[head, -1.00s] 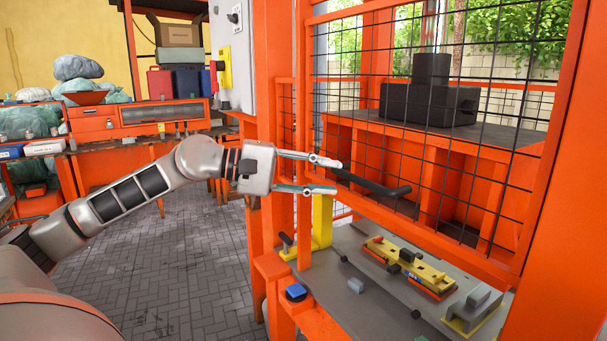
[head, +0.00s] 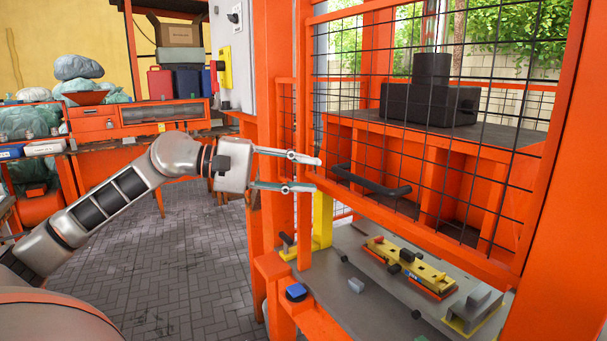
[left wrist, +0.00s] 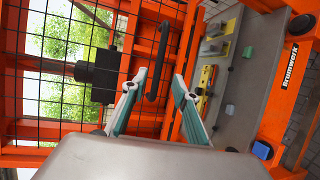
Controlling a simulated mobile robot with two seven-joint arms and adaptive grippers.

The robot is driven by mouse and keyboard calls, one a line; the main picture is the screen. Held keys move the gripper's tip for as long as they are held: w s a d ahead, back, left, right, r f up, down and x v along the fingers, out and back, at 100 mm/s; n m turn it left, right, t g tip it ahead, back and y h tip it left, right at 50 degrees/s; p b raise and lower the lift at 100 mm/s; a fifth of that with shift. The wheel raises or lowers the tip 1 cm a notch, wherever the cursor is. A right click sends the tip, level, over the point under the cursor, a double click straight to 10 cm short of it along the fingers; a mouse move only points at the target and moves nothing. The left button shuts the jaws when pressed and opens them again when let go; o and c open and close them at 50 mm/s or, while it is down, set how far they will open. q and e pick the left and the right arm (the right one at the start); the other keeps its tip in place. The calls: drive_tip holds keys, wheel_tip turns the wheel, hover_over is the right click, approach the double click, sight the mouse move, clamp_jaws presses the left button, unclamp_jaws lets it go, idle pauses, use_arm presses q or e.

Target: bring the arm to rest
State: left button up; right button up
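My left arm (head: 100,205) comes in from the left in the head view, bent at the elbow and raised in front of the orange machine. My left gripper (head: 318,175) is open, with its two fingers apart and nothing between them. Its fingertips are just left of the black handle (head: 372,183) on the mesh guard and look apart from it. In the left wrist view the open fingers (left wrist: 158,82) point towards the same handle (left wrist: 157,75). My right gripper is in neither view.
The orange machine frame with its mesh guard (head: 440,110) stands close on the right. Below it a grey table (head: 365,295) carries a yellow fixture (head: 415,266), a grey block and small parts. A blue button (head: 295,291) sits at its left corner. Open paved floor (head: 190,265) lies left.

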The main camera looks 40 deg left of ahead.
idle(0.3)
use_arm(q)
wheel_tip(320, 180, down, 34)
drive_tip(key=s+d+m+t+y, duration=0.15)
drive_tip(key=m+t+y, duration=0.4)
drive_tip(key=m, duration=3.05)
drive_tip(key=s+d+f+n+g, duration=0.2)
drive_tip(key=s+d+f+n, duration=0.3)
drive_tip(key=d+f+n, duration=0.1)
drive_tip(key=s+d+f+n+g+y, duration=0.1)
drive_tip(key=s+d+f+n+g, duration=0.1)
drive_tip(key=s+d+f+n, duration=0.4)
drive_tip(key=s+d+f+n+g+y, duration=0.1)
drive_tip(key=s+d+f+n+g, duration=0.1)
drive_tip(key=s+d+f+n, duration=0.3)
wheel_tip(320, 180, down, 8)
drive_tip(key=n, duration=0.4)
drive_tip(key=shift+s+d+f, duration=0.25)
drive_tip(key=shift+d, duration=0.15)
